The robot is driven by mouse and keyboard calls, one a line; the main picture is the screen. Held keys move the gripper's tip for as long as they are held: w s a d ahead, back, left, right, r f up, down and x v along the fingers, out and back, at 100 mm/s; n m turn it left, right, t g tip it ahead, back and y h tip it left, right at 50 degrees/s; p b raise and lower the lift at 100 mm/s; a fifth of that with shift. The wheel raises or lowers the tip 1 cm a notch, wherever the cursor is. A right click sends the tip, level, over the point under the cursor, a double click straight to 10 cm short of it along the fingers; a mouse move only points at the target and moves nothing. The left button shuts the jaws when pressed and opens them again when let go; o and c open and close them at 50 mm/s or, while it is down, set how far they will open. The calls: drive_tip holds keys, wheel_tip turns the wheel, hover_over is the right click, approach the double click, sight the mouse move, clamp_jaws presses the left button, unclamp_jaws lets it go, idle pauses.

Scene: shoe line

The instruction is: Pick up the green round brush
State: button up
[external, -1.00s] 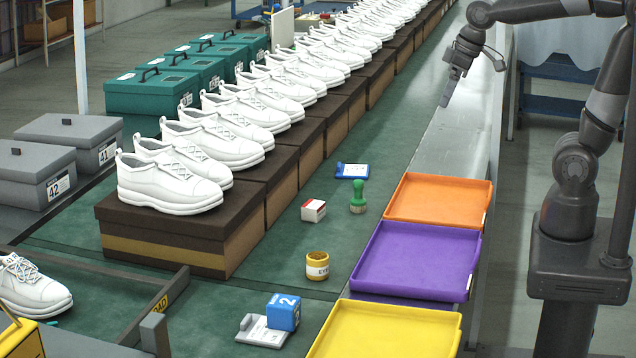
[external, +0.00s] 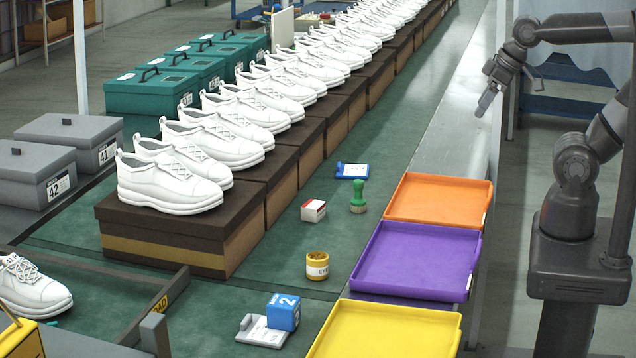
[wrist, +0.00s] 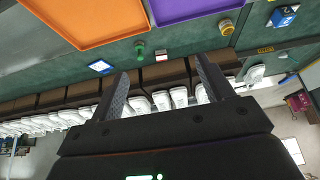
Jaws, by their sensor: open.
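The green round brush (external: 358,197) stands upright on the green belt, handle up, just left of the orange tray. It also shows small in the wrist view (wrist: 140,49), near the orange tray's edge. My gripper (external: 482,112) hangs in the air over the metal rail beyond the orange tray, up and to the right of the brush, well apart from it. In the wrist view my gripper (wrist: 160,80) shows two fingers spread wide with nothing held between them.
Orange (external: 440,200), purple (external: 415,262) and yellow (external: 385,330) trays line the belt's right edge. Near the brush are a blue-framed card (external: 352,171), a red-white box (external: 313,211) and a yellow jar (external: 317,265). White shoes on brown boxes (external: 165,235) stand left.

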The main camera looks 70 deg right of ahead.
drive_tip(key=c, duration=0.5)
drive_tip(key=m+g+h, duration=0.1)
drive_tip(key=m+g, duration=0.2)
drive_tip(key=m, duration=0.1)
hover_over(358, 197)
drive_tip(key=s, duration=0.3)
drive_tip(key=s+a+f+x, duration=0.1)
drive_tip(key=s+x, duration=0.1)
drive_tip(key=x, duration=0.8)
drive_tip(key=s+a+x, duration=0.1)
drive_tip(key=s+x, duration=0.1)
drive_tip(key=x, duration=0.8)
drive_tip(key=shift+d+x, duration=0.1)
drive_tip(key=shift+x, duration=2.55)
drive_tip(key=shift+d+x, duration=0.15)
drive_tip(key=shift+x, duration=2.45)
